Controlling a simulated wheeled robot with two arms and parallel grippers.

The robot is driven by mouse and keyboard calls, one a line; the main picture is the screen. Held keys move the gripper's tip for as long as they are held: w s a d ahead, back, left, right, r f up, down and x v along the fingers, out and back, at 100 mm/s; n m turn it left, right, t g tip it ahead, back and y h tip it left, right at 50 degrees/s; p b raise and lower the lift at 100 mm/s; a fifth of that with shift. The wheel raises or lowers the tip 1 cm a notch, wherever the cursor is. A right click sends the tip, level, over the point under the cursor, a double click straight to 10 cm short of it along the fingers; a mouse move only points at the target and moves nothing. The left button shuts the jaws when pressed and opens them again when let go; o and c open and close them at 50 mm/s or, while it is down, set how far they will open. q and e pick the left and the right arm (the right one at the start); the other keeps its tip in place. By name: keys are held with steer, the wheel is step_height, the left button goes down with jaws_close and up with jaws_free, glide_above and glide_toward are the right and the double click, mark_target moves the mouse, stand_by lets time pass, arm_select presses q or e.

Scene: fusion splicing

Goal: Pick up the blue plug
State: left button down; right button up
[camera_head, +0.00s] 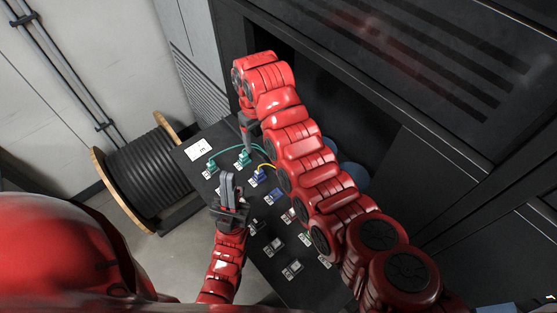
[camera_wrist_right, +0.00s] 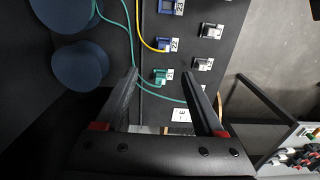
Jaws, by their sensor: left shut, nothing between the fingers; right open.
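The blue plug (camera_head: 260,175) with a yellow cable sits on the dark panel (camera_head: 285,262), right of my left gripper in the head view. In the right wrist view the blue plug (camera_wrist_right: 165,45) is by the label 22, ahead of the fingertips. My left gripper (camera_head: 228,177) is shut and empty, its fingers pointing up the picture. My right gripper (camera_head: 247,143) is above the panel's upper part, near a green plug (camera_head: 243,157). In its wrist view the right gripper (camera_wrist_right: 161,76) is open, with the green plug (camera_wrist_right: 160,77) showing between its fingertips, apart from them.
Another green plug (camera_head: 211,166) and a white card (camera_head: 200,149) are at the panel's upper left. A blue socket (camera_head: 277,196) and several grey sockets run down the panel. A cable drum (camera_head: 150,180) stands left. Blue round objects (camera_wrist_right: 80,65) are beside the panel.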

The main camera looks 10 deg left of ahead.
steer(key=b, duration=0.4)
glide_toward(259, 171)
steer(key=f, duration=0.5)
steer(key=shift+w+d+f, duration=0.1)
steer(key=shift+d, duration=0.15)
steer(key=shift+a+f, duration=0.15)
steer(key=shift+f, duration=0.25)
step_height(259, 171, down, 5)
steer(key=shift+a+r+b, duration=0.1)
steer(key=shift+r+b, duration=0.05)
steer(key=shift+b, duration=0.8)
steer(key=shift+s, duration=0.25)
jaws_close()
